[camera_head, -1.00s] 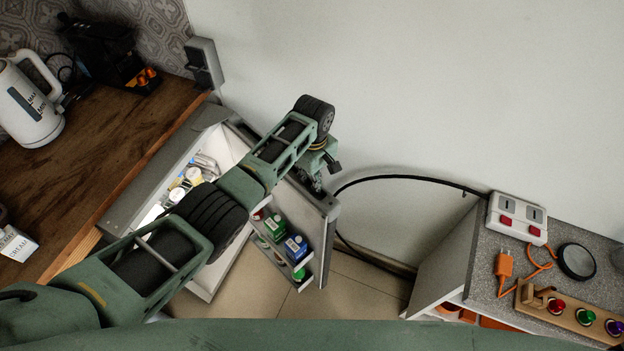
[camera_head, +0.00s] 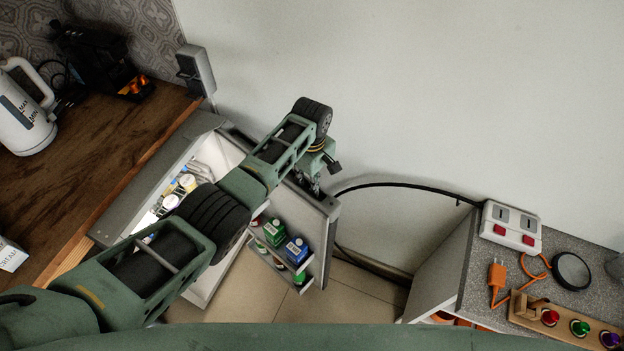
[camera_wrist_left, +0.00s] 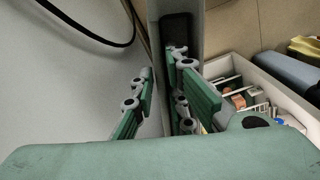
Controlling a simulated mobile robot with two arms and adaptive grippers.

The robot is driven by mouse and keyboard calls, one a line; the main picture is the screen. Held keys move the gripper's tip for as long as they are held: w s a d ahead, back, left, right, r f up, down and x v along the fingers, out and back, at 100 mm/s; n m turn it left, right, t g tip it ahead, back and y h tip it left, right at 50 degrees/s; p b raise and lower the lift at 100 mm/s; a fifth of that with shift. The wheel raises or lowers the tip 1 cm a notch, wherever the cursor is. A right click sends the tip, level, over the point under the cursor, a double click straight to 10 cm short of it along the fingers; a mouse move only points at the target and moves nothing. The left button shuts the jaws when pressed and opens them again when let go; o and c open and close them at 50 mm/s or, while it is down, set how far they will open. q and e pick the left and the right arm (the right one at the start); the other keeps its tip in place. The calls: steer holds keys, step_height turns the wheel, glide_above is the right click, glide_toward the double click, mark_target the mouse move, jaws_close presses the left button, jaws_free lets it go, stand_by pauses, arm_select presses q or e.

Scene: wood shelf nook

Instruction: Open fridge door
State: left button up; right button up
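The small grey fridge (camera_head: 113,212) stands under the wooden counter, and its lit inside with jars shows. Its door (camera_head: 318,216) is swung wide open, with bottles and boxes on its inner shelves. My left arm reaches across the fridge. My left gripper (camera_head: 316,186) is at the door's far free edge, partly hidden by its own wrist in the head view. In the left wrist view, its two fingers (camera_wrist_left: 166,100) are spread apart around the door's edge (camera_wrist_left: 187,22), with a gap beside the left finger. My right gripper is not in view.
A white wall stands behind the door, with a black cable (camera_head: 400,185) along it. A grey table (camera_head: 480,262) with a socket box (camera_head: 510,226) is at right. Tiled floor (camera_head: 345,295) lies between door and table. A kettle (camera_head: 24,115) stands on the counter.

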arm_select(q)
steer(key=shift+o, duration=1.2)
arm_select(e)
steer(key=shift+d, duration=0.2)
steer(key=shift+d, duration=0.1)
arm_select(q)
step_height(320, 180, up, 12)
